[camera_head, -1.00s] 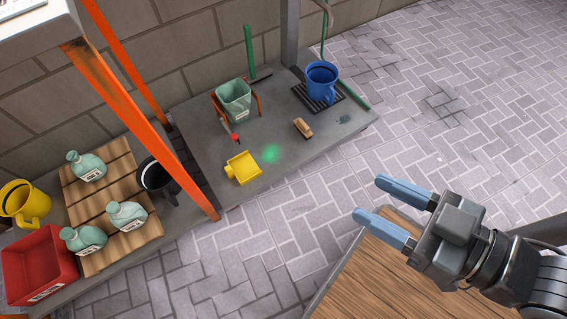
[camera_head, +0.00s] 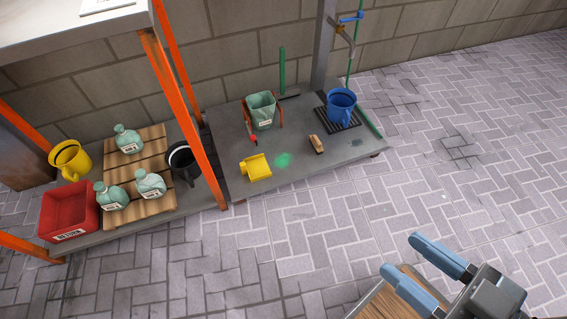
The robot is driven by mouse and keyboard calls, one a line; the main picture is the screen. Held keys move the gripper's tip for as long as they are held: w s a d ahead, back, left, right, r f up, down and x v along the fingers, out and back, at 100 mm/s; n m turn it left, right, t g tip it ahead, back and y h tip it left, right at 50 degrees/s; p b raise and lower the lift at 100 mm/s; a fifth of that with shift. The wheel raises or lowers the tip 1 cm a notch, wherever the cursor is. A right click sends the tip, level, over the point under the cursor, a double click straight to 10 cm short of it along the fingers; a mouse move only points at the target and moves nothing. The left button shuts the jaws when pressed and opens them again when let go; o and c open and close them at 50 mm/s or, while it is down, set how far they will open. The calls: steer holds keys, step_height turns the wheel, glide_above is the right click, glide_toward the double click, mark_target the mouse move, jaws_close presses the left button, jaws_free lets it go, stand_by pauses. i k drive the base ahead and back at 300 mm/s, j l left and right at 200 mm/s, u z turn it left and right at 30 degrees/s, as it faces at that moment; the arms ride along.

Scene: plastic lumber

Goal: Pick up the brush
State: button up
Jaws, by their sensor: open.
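A small brush (camera_head: 317,144) with a tan wooden back and darker bristles lies on the low grey platform (camera_head: 300,172). It sits between the green stain and the blue bucket (camera_head: 341,106). My gripper (camera_head: 424,268) is at the lower right, with two blue fingers spread apart and nothing between them. It is well apart from the brush, in front of the platform and to the right. Part of my gripper's body is cut off by the frame edge.
A yellow scoop (camera_head: 256,167), a green bin (camera_head: 261,110) and a green-handled tool (camera_head: 283,75) are also on the platform. An orange-posted shelf (camera_head: 186,115) stands left, with bottles and a red crate (camera_head: 68,210). Paved floor (camera_head: 330,235) lies clear in front.

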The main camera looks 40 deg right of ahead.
mark_target(314, 141)
steer(key=i+l, duration=1)
steer(key=i, duration=0.2)
steer(key=l+z, duration=0.05)
